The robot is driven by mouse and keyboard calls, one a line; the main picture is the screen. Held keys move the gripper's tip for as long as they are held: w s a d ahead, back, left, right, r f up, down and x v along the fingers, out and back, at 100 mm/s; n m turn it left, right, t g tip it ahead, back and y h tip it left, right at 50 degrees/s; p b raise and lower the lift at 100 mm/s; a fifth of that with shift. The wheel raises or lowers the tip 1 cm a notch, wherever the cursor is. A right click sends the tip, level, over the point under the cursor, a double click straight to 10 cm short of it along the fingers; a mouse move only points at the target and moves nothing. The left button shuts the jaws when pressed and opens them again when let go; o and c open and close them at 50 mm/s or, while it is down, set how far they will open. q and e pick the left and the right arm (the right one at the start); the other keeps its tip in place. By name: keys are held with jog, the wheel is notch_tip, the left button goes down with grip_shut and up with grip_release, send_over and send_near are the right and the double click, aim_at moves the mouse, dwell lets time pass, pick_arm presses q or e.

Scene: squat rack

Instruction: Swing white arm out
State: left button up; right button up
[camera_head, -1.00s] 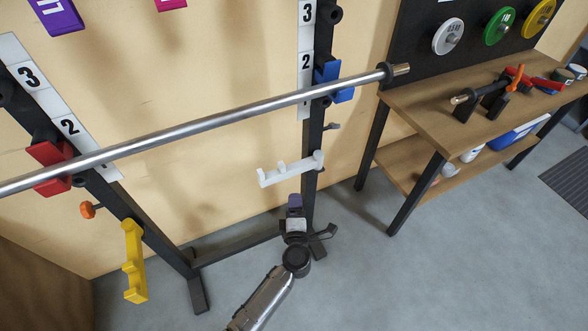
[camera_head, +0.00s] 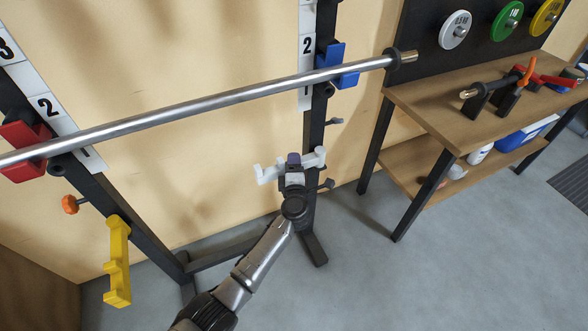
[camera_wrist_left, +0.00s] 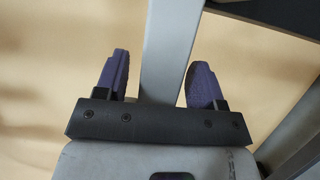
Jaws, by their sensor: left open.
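The white arm (camera_head: 265,175) sticks out to the left from the right rack upright, low down, with raised prongs along it. My left gripper (camera_head: 293,160) is at the middle of the white arm in the head view and hides part of it. In the left wrist view its purple fingers (camera_wrist_left: 158,68) are open. A pale bar (camera_wrist_left: 168,45), seemingly the white arm, runs between them. My right gripper is not in view.
A steel bar (camera_head: 230,97) crosses above my gripper, by a red holder (camera_head: 24,150) and a blue holder (camera_head: 338,66). A yellow arm (camera_head: 117,262) hangs on the left upright. A wooden bench (camera_head: 440,112) with gear stands at right. Open floor (camera_head: 400,280) lies in front.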

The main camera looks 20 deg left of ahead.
pick_arm(q)
jog(key=shift+w+a, duration=0.1)
jog(key=shift+w, duration=0.1)
grip_shut()
dwell(0.6)
